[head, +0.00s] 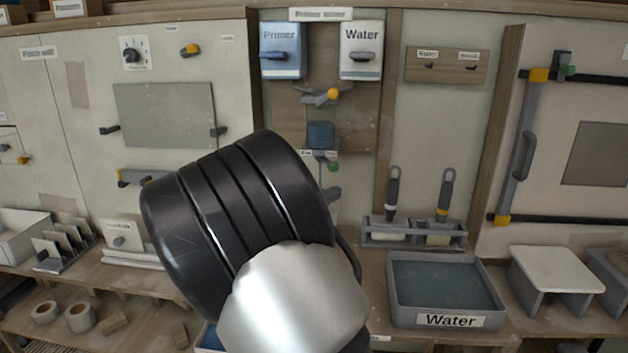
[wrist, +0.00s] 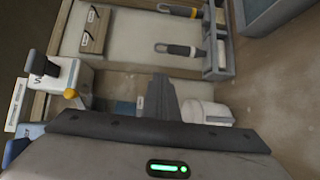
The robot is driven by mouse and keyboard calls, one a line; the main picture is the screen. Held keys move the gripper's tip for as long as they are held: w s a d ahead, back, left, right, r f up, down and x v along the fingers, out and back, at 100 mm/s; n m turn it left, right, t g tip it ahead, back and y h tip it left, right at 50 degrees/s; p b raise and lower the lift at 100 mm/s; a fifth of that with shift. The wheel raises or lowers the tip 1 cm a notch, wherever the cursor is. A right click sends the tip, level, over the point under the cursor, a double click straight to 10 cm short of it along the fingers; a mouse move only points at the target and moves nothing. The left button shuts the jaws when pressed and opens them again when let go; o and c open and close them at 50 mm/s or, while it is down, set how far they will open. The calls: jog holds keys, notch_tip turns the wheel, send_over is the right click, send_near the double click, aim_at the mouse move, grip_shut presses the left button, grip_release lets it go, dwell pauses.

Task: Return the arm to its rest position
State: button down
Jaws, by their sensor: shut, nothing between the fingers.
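My gripper (wrist: 165,92) shows in the wrist view, its grey fingers together with nothing between them. They point out toward the wall bench, and the gripper body with a green light fills the bottom of that view. In the head view my black and silver arm stands large in the middle. It hides part of the bench and wall behind it, and the gripper itself cannot be made out there.
A water tray (head: 398,313), a brush holder (head: 375,240) with two brushes and a white-topped stand (head: 556,271) occupy the bench at right. Primer (head: 282,62) and water dispensers (head: 361,68) hang above. Tape rolls (head: 80,317) lie on the lower left shelf.

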jog(key=s+d+f+m+g+y, duration=0.1)
jog(key=s+d+m+g+y, duration=0.2)
jog(key=s+d, duration=0.45)
jog(key=s+d+f+m+g+y, duration=0.1)
jog(key=s+d+f+m+g, duration=0.1)
jog(key=s+d+g, duration=0.45)
jog(key=s+a+m+t+y, duration=0.2)
jog(key=s+a+y, duration=0.15)
jog(key=s, duration=0.75)
jog(key=s+a+m+t+y, duration=0.15)
jog(key=s+y, duration=0.35)
jog(key=s, duration=0.6)
notch_tip(320, 180, up, 26)
jog(key=p, duration=2.4)
jog(key=shift+f+p, duration=0.2)
jog(key=shift+p, duration=0.2)
